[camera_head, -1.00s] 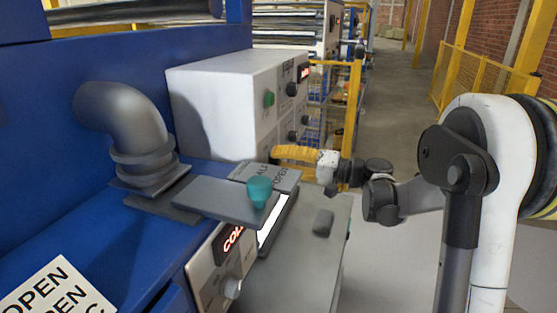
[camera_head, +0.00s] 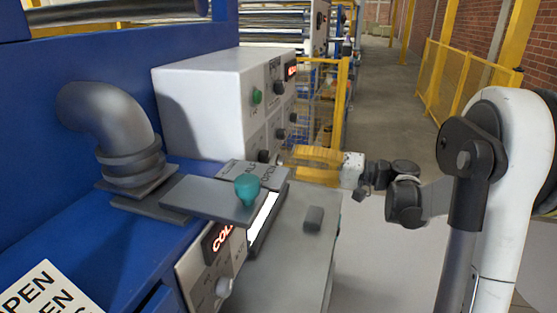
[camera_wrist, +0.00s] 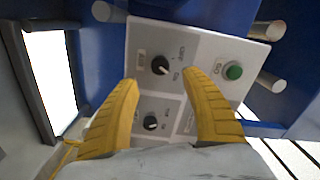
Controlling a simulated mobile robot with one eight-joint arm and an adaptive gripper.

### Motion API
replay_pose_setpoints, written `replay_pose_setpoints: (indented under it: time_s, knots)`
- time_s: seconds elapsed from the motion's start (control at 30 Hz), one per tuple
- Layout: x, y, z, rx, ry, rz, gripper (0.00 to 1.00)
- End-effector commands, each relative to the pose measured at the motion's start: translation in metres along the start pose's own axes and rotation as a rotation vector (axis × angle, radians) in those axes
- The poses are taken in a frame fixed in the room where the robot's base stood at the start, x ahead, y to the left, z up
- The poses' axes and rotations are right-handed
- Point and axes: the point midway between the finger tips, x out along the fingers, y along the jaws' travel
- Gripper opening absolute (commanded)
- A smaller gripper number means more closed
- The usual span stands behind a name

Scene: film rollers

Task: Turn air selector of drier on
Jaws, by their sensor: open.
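The drier's white control box (camera_head: 205,105) stands on the blue machine in the head view, with a green button (camera_head: 257,96) and several black knobs on its front. In the wrist view its panel (camera_wrist: 205,45) shows an upper black knob (camera_wrist: 160,65), a lower black knob (camera_wrist: 151,122) and the green button (camera_wrist: 234,71). Labels are too small to tell which knob is the air selector. My gripper (camera_wrist: 161,76) is open and empty, its yellow fingers apart on either side of the knobs' line of sight. In the head view my gripper (camera_head: 290,155) is right of the box, apart from it.
A teal knob (camera_head: 247,187) on a grey plate and a lower panel with a red display (camera_head: 216,236) stand in front of the box. A grey elbow pipe (camera_head: 110,120) is at left. A yellow fence (camera_head: 460,90) is beyond; the aisle floor is open.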

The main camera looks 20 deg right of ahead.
Motion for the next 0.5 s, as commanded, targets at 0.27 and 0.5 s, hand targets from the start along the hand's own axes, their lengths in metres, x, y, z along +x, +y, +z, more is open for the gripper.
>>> replay_pose_setpoints:
  time_s: [0.27, 0.5]
  knots:
    - [-0.031, 0.000, 0.000, 0.000, 0.000, 0.000, 0.55]
    - [-0.032, 0.000, 0.000, 0.000, -0.001, 0.000, 0.55]
